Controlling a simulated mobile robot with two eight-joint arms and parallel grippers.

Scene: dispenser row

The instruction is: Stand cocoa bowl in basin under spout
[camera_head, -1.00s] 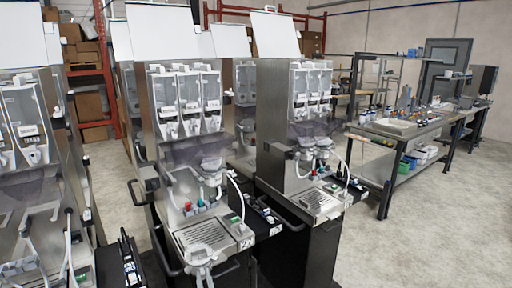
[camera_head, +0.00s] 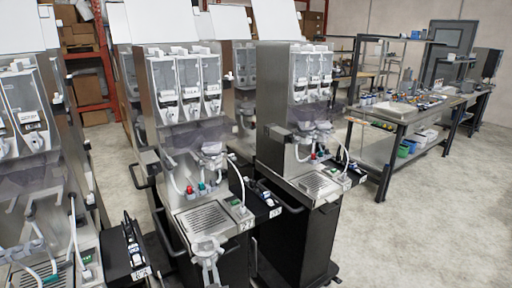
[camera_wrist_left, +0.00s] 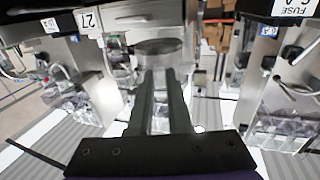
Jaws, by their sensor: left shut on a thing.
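My left gripper (camera_head: 208,266) is at the bottom middle of the head view, just in front of the middle dispenser. It is shut on a pale, see-through round bowl (camera_head: 205,247), which I take for the cocoa bowl. In the left wrist view the bowl (camera_wrist_left: 160,48) sits at the tips of the dark fingers (camera_wrist_left: 161,80). The middle dispenser's slatted basin (camera_head: 203,218) lies beyond the bowl, which appears low at its front edge. Mixing cups and a spout (camera_head: 208,160) hang above the basin. My right gripper is not in view.
A similar dispenser (camera_head: 290,110) stands to the right and another (camera_head: 30,140) to the left. A black side shelf (camera_head: 265,205) with small items sticks out beside the basin. A white hose (camera_head: 238,180) hangs at the basin's right. Open floor (camera_head: 420,230) lies at the right.

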